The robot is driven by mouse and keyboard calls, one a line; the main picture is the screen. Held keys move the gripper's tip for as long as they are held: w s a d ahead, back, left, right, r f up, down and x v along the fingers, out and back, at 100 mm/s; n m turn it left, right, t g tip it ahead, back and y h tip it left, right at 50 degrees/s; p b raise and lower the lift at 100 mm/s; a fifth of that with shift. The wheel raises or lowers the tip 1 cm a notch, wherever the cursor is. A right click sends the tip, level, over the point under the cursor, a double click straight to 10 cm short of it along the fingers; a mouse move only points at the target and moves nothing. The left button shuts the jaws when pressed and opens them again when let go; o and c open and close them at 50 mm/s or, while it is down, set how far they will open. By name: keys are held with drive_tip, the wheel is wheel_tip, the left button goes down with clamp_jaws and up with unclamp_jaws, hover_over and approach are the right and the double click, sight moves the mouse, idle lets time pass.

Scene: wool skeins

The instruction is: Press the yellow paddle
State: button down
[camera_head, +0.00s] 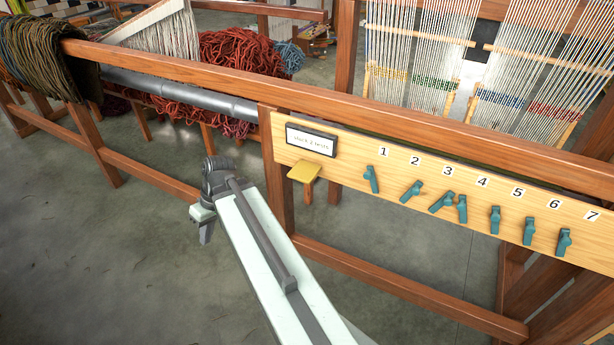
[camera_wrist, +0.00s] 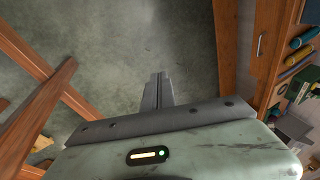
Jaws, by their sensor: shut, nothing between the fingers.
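The yellow paddle (camera_head: 304,172) sticks out below a small display on the left end of a pale wooden board. My gripper (camera_head: 205,236) hangs at the end of my arm, to the left of the paddle and lower in the head view, apart from it. It points down. In the wrist view my gripper (camera_wrist: 157,80) shows its fingers together over bare floor, with nothing between them. I cannot make out the paddle for sure in the wrist view.
The wooden board (camera_head: 340,175) carries a display (camera_head: 311,140) and a row of teal levers (camera_head: 371,180) numbered 1 to 7. Wooden loom rails (camera_head: 220,75) and a post (camera_head: 277,180) stand close by. Red wool (camera_head: 235,55) lies behind. The floor (camera_head: 110,260) at left is clear.

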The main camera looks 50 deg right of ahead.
drive_tip(key=s+d+r+t+y+b, duration=0.1)
drive_tip(key=d+t+b, duration=0.15)
drive_tip(key=d, duration=0.75)
drive_tip(key=s+d+r+t+y+b, duration=0.15)
drive_tip(key=d+t, duration=0.25)
drive_tip(key=d, duration=0.6)
drive_tip(key=s+d+r+t+h, duration=0.1)
drive_tip(key=s+d+r+t, duration=0.1)
drive_tip(key=s+d, duration=0.2)
drive_tip(key=s+d+r+n+t+b, duration=0.1)
drive_tip(key=s+d+r+t, duration=0.1)
drive_tip(key=d, duration=0.7)
drive_tip(key=s+d+r+t+h, duration=0.1)
drive_tip(key=s+d+r+t, duration=0.2)
drive_tip(key=s+d, duration=0.3)
drive_tip(key=shift+s+d+r+n+h, duration=0.15)
drive_tip(key=shift+s+r+n+h, duration=0.2)
drive_tip(key=shift+s+r+n, duration=0.1)
drive_tip(key=shift+w, duration=0.1)
drive_tip(key=b, duration=0.3)
hover_over(305, 177)
wheel_tip(305, 177, down, 3)
drive_tip(key=shift+r, duration=0.1)
wheel_tip(305, 177, down, 3)
drive_tip(key=b, duration=0.3)
drive_tip(key=shift+f+b, duration=0.4)
